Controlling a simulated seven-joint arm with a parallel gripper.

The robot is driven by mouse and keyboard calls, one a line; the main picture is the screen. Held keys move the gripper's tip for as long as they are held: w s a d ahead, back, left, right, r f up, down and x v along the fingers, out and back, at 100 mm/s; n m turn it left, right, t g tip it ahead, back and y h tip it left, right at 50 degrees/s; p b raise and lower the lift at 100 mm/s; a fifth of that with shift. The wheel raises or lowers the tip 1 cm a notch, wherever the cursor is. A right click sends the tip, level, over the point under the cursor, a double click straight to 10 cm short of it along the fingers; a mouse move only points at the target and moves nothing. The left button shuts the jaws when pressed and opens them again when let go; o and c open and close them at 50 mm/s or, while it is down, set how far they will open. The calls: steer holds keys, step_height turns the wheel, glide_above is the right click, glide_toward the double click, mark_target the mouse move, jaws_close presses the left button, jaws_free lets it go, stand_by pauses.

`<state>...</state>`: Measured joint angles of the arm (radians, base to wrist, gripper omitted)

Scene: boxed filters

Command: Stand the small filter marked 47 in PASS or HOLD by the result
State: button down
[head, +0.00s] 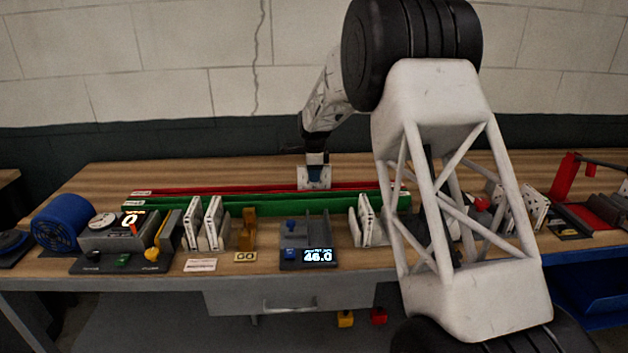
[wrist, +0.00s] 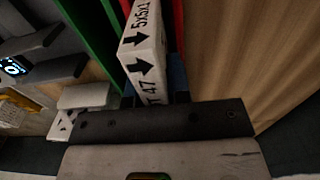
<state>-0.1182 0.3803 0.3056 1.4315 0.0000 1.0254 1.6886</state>
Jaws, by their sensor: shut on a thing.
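My gripper (head: 316,163) is shut on a small white filter (head: 314,179), at the back of the bench by the long red channel (head: 230,189). In the wrist view the filter (wrist: 147,60) shows black arrows, "5x5x1" and the number 47. The long green channel (head: 270,201) runs in front of the red one. Small labels at their left ends are too small to read. A tester's display (head: 318,256) reads 46.0.
White filters stand upright in front of the green channel at left (head: 203,224) and at centre right (head: 364,220). A blue fan-like unit (head: 62,223) and a gauge stand (head: 117,236) are at far left. My arm hides part of the right side. Bare wood lies behind the red channel.

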steer(key=shift+f, duration=0.9)
steer(key=shift+f, duration=0.15)
steer(key=c, duration=1.1)
jaws_free()
step_height(320, 180, up, 12)
steer(key=shift+r, duration=0.2)
